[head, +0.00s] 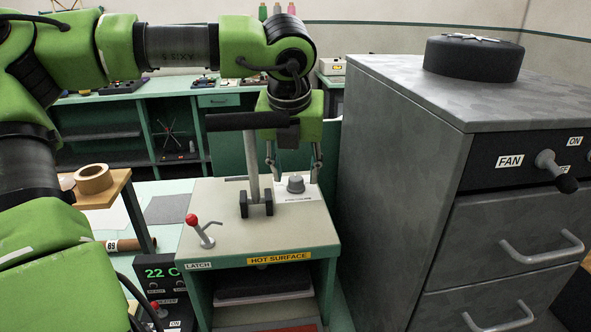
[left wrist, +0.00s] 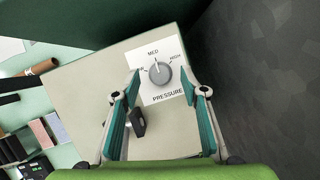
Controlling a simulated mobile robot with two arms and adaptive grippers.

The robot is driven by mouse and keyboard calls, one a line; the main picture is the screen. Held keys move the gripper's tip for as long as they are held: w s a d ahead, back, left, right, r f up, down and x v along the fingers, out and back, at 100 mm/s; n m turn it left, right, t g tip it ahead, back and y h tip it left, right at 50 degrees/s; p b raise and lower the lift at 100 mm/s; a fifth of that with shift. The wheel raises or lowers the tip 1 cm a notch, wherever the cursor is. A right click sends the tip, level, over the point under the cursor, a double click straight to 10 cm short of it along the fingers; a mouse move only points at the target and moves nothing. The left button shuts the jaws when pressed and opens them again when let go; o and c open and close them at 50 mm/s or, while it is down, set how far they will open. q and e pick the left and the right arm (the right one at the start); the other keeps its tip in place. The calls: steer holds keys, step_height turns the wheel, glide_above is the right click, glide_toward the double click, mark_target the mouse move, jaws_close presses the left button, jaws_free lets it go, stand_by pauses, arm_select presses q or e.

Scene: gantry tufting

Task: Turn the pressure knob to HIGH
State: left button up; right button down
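The grey pressure knob (head: 296,183) stands on a white label plate on top of the press (head: 215,240). In the left wrist view the knob (left wrist: 161,74) has a pale pointer line that appears to point near MED. HIGH is printed to its upper right, and the label at left is partly hidden by a finger. My left gripper (head: 294,158) hangs above the knob, pointing down, with its fingers spread. In the left wrist view its fingertips (left wrist: 161,84) lie on either side of the knob, with gaps showing. My right gripper is not in view.
A black-handled lever (head: 252,170) stands close to the left gripper. A red-tipped latch lever (head: 201,230) and a HOT SURFACE label (head: 279,258) are at the press front. A tall grey cabinet (head: 400,170) stands close on the right.

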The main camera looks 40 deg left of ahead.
arm_select(q)
steer(key=shift+w+a+f, duration=0.1)
steer(key=shift+w+f, duration=0.1)
steer(key=shift+f, duration=0.4)
steer(key=c, duration=1.1)
